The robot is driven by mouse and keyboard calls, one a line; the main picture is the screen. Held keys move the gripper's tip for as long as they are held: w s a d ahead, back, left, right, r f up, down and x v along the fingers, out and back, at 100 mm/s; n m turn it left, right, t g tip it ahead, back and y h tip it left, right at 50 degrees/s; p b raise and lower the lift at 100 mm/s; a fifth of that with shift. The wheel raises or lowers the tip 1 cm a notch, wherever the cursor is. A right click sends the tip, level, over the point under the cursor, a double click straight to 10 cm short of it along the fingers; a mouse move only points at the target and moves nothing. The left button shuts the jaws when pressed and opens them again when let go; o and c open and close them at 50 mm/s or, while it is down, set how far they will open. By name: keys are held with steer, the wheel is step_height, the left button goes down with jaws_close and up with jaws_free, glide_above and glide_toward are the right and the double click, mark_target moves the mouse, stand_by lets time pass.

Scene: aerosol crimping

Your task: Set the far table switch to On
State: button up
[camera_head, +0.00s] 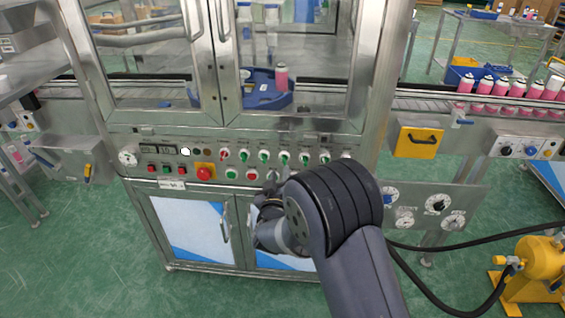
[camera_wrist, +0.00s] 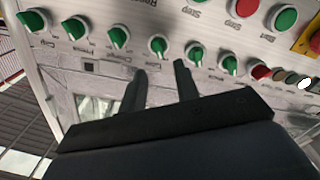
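A row of rotary switches runs along the machine's front panel, one red (camera_head: 224,155) and several green. Their labels are too small or blurred to tell which is the far table switch. In the wrist view the panel appears upside down. My gripper (camera_wrist: 160,68) is open and empty there, its two fingers apart just short of the row. A green switch (camera_wrist: 158,46) lies beyond the gap between the fingertips, and another green switch (camera_wrist: 195,54) is beside the right finger. In the head view my gripper (camera_head: 270,180) is below the row, partly hidden by my arm.
Push buttons and a red emergency stop (camera_head: 204,172) on yellow sit below the switches at left. Glass doors (camera_head: 285,60) stand above the panel. Cabinet doors (camera_head: 190,230) lie below. A yellow pump (camera_head: 535,265) with a black hose is on the floor at right.

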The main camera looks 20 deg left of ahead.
mark_target(282, 160)
steer(key=shift+x, duration=3)
steer(key=shift+c, duration=0.4)
jaws_close()
